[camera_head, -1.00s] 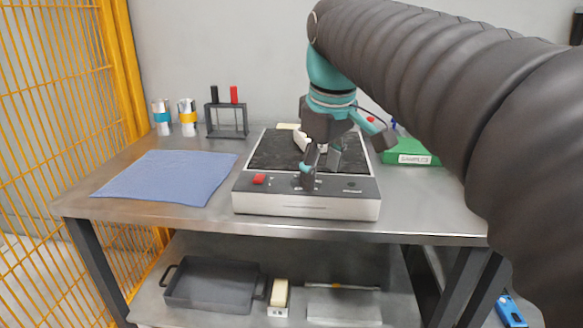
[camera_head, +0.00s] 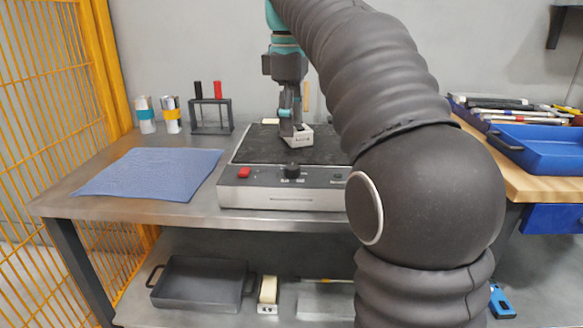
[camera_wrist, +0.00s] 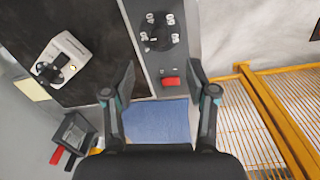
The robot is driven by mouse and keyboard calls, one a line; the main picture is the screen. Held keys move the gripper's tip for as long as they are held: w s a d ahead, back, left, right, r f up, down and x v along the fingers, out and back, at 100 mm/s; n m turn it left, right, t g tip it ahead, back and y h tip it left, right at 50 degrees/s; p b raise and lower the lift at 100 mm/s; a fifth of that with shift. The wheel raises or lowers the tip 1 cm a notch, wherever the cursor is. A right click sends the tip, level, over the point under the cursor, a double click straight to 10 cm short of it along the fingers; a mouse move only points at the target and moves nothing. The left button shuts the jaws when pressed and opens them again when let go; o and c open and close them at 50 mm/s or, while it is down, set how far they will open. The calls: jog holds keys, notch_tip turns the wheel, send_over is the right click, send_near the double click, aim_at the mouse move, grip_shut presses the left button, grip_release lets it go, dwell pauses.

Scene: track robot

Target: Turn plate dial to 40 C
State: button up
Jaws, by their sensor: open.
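The plate is a grey box (camera_head: 265,200) with a dark top, on the metal table. Its black dial (camera_head: 292,170) stands in the middle of the front panel, beside a red switch (camera_head: 244,173).
A small white device with a black knob (camera_wrist: 62,62) is on the dark top. A blue cloth (camera_head: 150,174) lies left; a tube rack (camera_head: 211,116) and two cans stand behind it. Blue trays (camera_head: 540,150) are on the right bench. Yellow mesh fencing borders the left.

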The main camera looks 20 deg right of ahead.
aim_at(292, 166)
jog(key=f+b, duration=0.1)
jog(key=f, duration=0.3)
jog(key=f+b, duration=0.1)
jog(key=f, duration=0.4)
jog(key=shift+w+d+f, duration=0.1)
jog(key=shift+w+f, duration=0.1)
jog(key=shift+f, duration=0.05)
grip_shut()
